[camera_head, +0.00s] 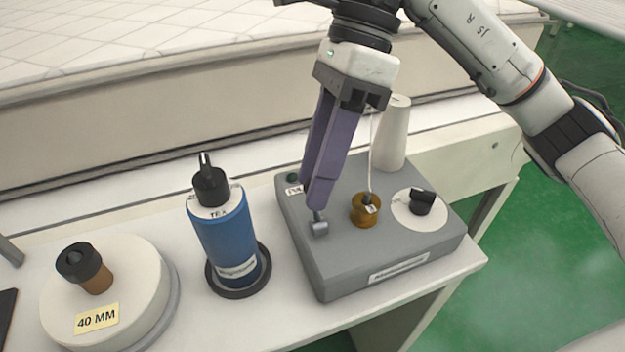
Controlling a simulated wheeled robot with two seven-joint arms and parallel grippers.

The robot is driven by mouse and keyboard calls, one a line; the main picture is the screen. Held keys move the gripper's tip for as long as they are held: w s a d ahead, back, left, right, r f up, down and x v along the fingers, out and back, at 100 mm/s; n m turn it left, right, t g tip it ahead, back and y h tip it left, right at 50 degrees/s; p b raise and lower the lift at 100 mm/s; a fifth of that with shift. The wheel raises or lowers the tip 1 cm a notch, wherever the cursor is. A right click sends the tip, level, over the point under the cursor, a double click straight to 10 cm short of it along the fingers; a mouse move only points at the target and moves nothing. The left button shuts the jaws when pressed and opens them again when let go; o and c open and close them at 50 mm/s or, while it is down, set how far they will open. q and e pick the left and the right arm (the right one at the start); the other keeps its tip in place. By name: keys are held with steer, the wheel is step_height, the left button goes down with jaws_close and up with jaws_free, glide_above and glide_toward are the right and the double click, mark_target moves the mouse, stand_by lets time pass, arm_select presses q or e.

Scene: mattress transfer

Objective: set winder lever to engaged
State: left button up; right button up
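The winder is a grey box (345,265) on the right part of the bench. A small grey metal lever (319,226) stands on its top near the left side. My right gripper (316,196) comes down from above, with its purple fingers close together and their tips at the lever's upper end. The fingers overlap in this view, so I cannot tell whether they grip the lever or only touch it. A brass bobbin (365,210) with a thread and a black knob on a white dial (420,205) sit to the lever's right. My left gripper is not in view.
A blue bottle (228,240) with a black cap stands left of the winder on a dark round base. A white disc labelled 40 MM (130,285) lies farther left. A white cone (391,135) stands behind the winder. A mattress (150,50) spans the back.

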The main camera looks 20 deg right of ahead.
steer(key=p+v, duration=0.1)
steer(key=v, duration=0.7)
